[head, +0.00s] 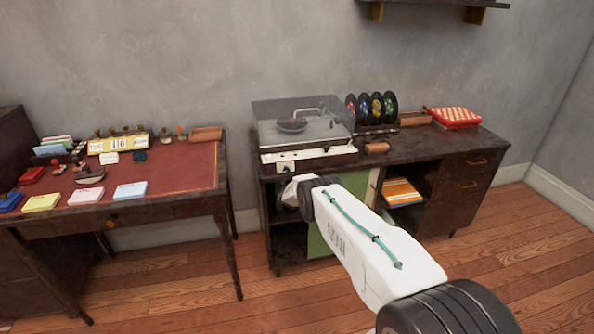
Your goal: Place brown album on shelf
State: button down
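My arm reaches forward to the front of the dark wooden cabinet (478,152). Its white far end is at the cabinet's left compartment, just below the record player. The fingers of my gripper are hidden there, so I cannot tell whether they hold anything. No brown album can be made out for sure. A stack of orange and pale flat sleeves or albums (402,192) lies in the cabinet's open middle compartment. A green panel (318,243) shows behind my arm. A dark wall shelf (430,3) is cut off at the top edge.
The record player (305,125) with a clear lid stands on the cabinet. Several upright records (376,107) and a red checkered box (455,116) are to its right. A desk (165,182) with cards and stamps stands at left. Wooden floor (520,262) is clear at right.

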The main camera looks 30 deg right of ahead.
dwell(0.4)
jog(key=c, duration=1.1)
grip_release()
jog(key=shift+f, duration=0.15)
jog(key=shift+a, duration=0.1)
jog(key=v, duration=1.2)
jog(key=shift+r, duration=0.25)
